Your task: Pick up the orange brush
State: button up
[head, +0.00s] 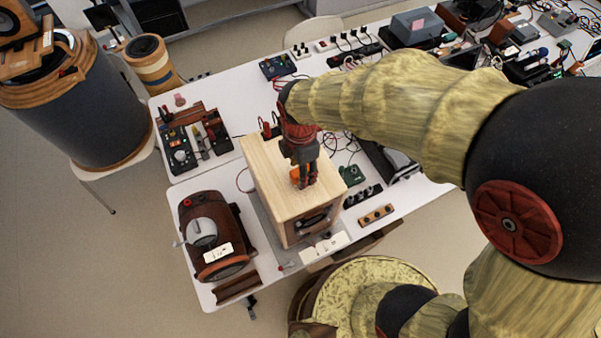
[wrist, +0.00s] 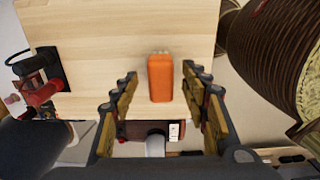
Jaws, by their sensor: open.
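The orange brush (wrist: 160,80) lies on the light wooden top of a box (wrist: 90,60), between the two fingers of my gripper (wrist: 160,85) in the wrist view. There are clear gaps on both sides of it, and the fingers do not touch it. In the head view my gripper (head: 305,180) points down over the box top (head: 268,178). A small orange part of the brush (head: 295,174) shows beside the fingers; the rest is hidden behind them.
The box stands on a white table (head: 180,203). A brown device with a grey knob (head: 215,235) is at its left front, and a black-and-wood device (head: 190,140) is behind it. Cables and electronics crowd the back right. A large dark drum (head: 90,110) stands at the far left.

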jog(key=shift+f, duration=0.3)
jog(key=shift+c, duration=0.6)
grip_shut()
